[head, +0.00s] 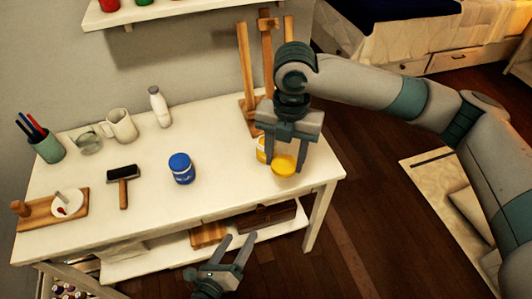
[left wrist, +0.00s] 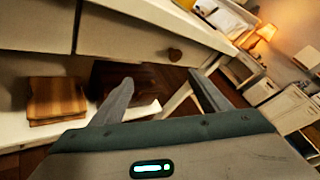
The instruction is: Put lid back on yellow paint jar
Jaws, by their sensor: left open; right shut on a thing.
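The yellow lid (head: 284,166) is between the fingers of my right gripper (head: 286,157), which is shut on it above the right part of the white table. The yellow paint jar (head: 261,150) shows just behind and left of the lid, partly hidden by the gripper's left finger. The lid appears apart from the jar's mouth, which I cannot see clearly. My left gripper (head: 239,240) is open and empty in front of the table's front edge, below the tabletop. It also shows in the left wrist view (left wrist: 160,82).
A blue jar (head: 181,168) stands mid-table. A roller (head: 123,184), a white bottle (head: 159,107), a mug (head: 121,126), a glass (head: 88,140) and a pen cup (head: 48,147) stand or lie left. A wooden easel (head: 244,70) stands behind the right gripper. The front middle is clear.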

